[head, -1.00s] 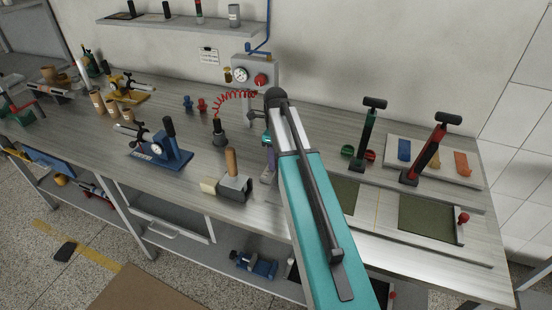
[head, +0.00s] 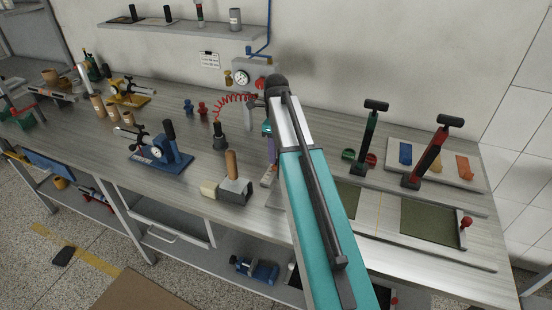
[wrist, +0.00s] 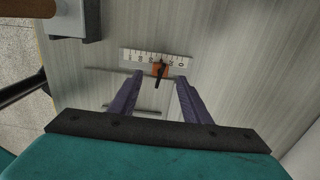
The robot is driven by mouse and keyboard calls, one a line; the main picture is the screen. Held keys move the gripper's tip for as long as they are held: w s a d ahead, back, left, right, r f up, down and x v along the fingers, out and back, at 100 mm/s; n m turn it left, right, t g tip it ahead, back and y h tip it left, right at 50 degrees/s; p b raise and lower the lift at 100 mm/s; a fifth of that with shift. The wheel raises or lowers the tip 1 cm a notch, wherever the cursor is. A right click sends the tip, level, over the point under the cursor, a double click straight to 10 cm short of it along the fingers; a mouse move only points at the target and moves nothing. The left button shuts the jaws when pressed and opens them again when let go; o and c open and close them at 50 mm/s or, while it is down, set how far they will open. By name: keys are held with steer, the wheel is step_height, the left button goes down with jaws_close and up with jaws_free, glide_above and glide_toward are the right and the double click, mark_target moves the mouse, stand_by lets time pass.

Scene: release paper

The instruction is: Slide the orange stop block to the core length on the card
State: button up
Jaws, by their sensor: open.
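In the wrist view the orange stop block (wrist: 160,71) sits at a pale ruler strip (wrist: 140,56) with dark numbers, which lies on the bench. A dark lever or knob stands on the block. My gripper (wrist: 157,78) is open, with its two purple fingers reaching toward the block, one on each side. The frame does not show whether either finger touches it. In the head view my teal arm hides the block, and only a sliver of my gripper (head: 267,128) shows beside it. I cannot make out the card with the core length.
A grey block with a wooden handle (head: 232,165) stands left of my arm and shows at the wrist view's top left. A blue press (head: 165,150) is farther left.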

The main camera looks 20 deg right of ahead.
step_height(320, 180, up, 9)
steer(key=b, duration=0.1)
steer(key=shift+f, duration=0.2)
stand_by(0.8)
